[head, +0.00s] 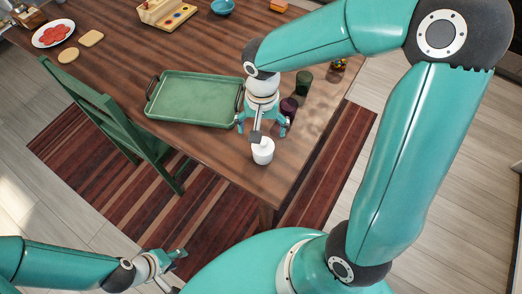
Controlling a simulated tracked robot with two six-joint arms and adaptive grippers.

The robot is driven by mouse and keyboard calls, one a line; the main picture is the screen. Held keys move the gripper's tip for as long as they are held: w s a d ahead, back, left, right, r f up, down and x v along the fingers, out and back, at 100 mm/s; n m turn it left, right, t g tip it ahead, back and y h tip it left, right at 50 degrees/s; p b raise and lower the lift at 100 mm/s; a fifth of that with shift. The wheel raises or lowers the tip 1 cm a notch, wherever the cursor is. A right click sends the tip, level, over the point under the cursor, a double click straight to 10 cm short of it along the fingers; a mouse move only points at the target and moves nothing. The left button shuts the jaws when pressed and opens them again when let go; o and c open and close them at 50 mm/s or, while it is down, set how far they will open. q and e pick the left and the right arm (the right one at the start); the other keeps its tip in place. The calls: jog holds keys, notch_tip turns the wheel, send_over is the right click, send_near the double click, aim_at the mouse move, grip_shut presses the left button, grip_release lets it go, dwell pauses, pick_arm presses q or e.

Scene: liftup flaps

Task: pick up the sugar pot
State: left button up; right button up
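A small white pot (263,152), which looks like the sugar pot, stands upright on the wooden table near its front right corner. My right gripper (262,132) is just behind and above it, with its teal fingers spread apart. A dark fingertip overlaps the pot's upper left edge in the head view; I cannot tell whether it touches. My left gripper (172,268) is low at the bottom left, off the table and far from the pot. Its fingers look spread and it holds nothing visible.
A green tray (194,98) lies left of the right gripper. A dark purple cup (289,107) and a dark green cup (304,82) stand close on its right. A green chair (118,126) is at the table's left side. The table's front right corner is clear.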

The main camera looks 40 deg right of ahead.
aim_at(263, 148)
notch_tip(263, 148, down, 5)
jog(key=shift+f, duration=0.2)
jog(key=f, duration=0.5)
jog(key=shift+s, duration=0.25)
jog(key=c, duration=1.4)
jog(key=shift+c, duration=0.2)
